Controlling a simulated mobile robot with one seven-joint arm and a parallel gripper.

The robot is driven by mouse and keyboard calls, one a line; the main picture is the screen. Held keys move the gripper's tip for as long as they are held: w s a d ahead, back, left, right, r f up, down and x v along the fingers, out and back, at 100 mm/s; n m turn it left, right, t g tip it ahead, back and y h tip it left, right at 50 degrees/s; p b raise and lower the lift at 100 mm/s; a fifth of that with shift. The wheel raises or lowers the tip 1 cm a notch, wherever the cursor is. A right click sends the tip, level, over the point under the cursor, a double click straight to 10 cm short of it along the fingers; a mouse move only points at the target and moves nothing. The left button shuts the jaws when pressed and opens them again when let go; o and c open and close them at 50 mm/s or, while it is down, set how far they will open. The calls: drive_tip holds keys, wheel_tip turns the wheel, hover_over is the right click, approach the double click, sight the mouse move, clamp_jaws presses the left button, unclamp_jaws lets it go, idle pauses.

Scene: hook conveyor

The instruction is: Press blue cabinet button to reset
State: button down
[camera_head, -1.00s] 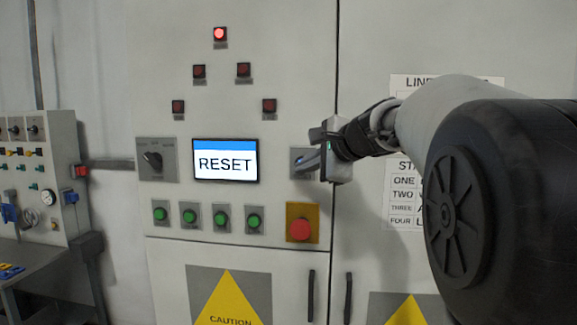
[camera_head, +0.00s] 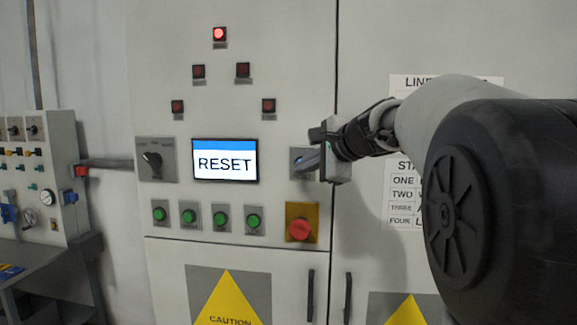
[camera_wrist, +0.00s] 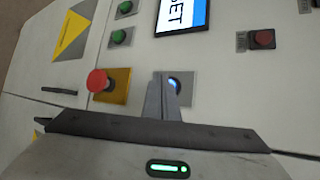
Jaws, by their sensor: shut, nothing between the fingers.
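The blue button sits on a grey square plate (camera_head: 297,157) on the cabinet, right of the screen (camera_head: 225,161), which reads RESET. My gripper (camera_head: 306,166) is shut and empty, its fingertips in front of the plate and covering most of the button. In the wrist view the blue button (camera_wrist: 174,83) shows just beyond the tips of my gripper (camera_wrist: 163,82), partly hidden by them. I cannot tell whether the fingertips touch it.
A red mushroom button (camera_head: 299,230) on a yellow plate is just below. Several green buttons (camera_head: 221,217) and a rotary switch (camera_head: 152,160) are to the left. The top indicator lamp (camera_head: 219,34) is lit red. A side console (camera_head: 40,190) stands at far left.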

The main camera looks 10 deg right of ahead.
drive_tip(key=shift+w+d, duration=0.1)
drive_tip(key=shift+w, duration=0.05)
idle(0.4)
drive_tip(key=shift+w, duration=0.25)
drive_tip(key=shift+w+d, duration=0.2)
drive_tip(key=shift+w, duration=0.25)
idle(0.7)
drive_tip(key=shift+s, duration=0.1)
drive_tip(key=shift+s+a, duration=0.25)
drive_tip(key=shift+s, duration=0.45)
drive_tip(key=s, duration=0.1)
drive_tip(key=s+a, duration=0.1)
drive_tip(key=s, duration=0.1)
drive_tip(key=s+b, duration=0.1)
drive_tip(key=shift+s+a, duration=0.3)
drive_tip(key=shift+s, duration=0.1)
idle(0.5)
